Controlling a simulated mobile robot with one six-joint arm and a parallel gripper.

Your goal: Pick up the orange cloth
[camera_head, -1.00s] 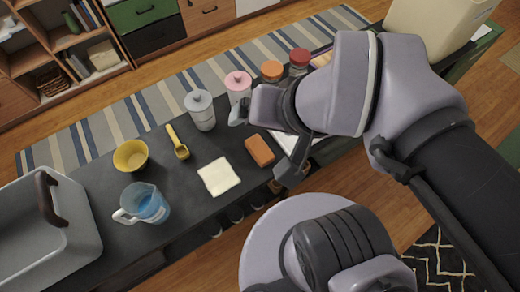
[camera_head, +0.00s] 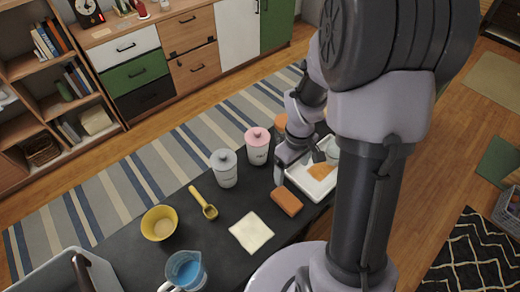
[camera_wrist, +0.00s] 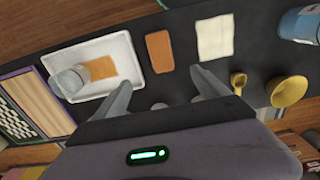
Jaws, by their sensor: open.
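The orange cloth (camera_head: 287,201) lies as a small, thick rectangle on the dark counter top, between a white tray and a flat cream square. It also shows in the wrist view (camera_wrist: 159,51), ahead of and between the fingers. My gripper (camera_wrist: 165,88) is open and empty, its two fingers spread and apart from the cloth. In the head view my gripper (camera_head: 285,165) is above the counter, just beyond the cloth, by the tray's left edge. My arm hides part of the counter's right side.
The white tray (camera_head: 296,178) holds a clear glass (camera_head: 332,151) and a flat orange patch. The cream square (camera_head: 251,232), yellow scoop (camera_head: 204,203), yellow bowl (camera_head: 158,223), blue-filled jug (camera_head: 185,270), grey canister (camera_head: 224,169) and pink-lidded canister (camera_head: 257,146) stand around. Bare counter lies between them.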

